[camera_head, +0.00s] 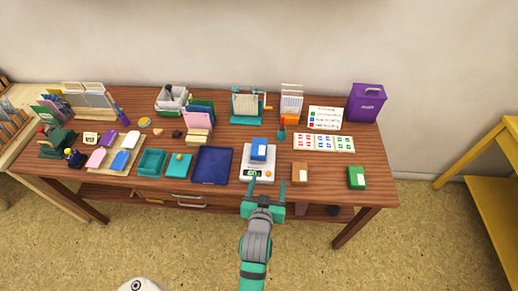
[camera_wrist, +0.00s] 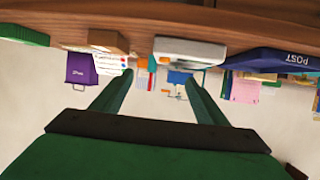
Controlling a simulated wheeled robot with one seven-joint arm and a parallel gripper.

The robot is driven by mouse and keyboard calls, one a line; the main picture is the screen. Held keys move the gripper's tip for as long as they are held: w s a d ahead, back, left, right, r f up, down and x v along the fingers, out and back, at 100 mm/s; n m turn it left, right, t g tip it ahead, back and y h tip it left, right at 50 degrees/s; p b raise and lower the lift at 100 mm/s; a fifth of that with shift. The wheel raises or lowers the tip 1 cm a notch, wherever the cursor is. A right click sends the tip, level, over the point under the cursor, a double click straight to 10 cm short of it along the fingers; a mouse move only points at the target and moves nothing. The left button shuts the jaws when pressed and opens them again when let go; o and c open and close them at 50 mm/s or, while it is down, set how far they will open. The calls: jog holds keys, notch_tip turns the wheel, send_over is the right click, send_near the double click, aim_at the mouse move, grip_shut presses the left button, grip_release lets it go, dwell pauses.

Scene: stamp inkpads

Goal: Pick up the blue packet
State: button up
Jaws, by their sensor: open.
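The blue packet (camera_head: 259,149) rests on the white scale (camera_head: 257,172) near the front middle of the wooden table. A pale label shows on its front. My gripper (camera_head: 265,188) is open and empty at the table's front edge, just in front of the scale, with its fingers pointing towards the table. In the wrist view the picture is upside down, and the two green fingers (camera_wrist: 161,75) are spread apart. The scale (camera_wrist: 188,51) shows there at the top middle. A blue patch beside it may be the packet, but I cannot tell.
A dark blue tray (camera_head: 213,166) lies left of the scale. A brown box (camera_head: 300,172) and a green packet (camera_head: 356,178) stand to its right. A teal machine (camera_head: 247,109) and a purple box (camera_head: 366,102) stand behind. The floor in front is clear.

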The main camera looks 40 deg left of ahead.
send_near(259, 148)
jog(key=shift+d+n+g+y, duration=0.25)
jog(key=shift+n+g+y, duration=0.05)
jog(key=shift+n+y, duration=0.1)
jog(key=shift+w+a+f, duration=0.1)
jog(key=shift+w+a, duration=0.15)
jog(key=shift+w, duration=0.05)
jog(key=x, duration=1)
jog(key=shift+w+d, duration=0.1)
jog(key=shift+w, duration=0.1)
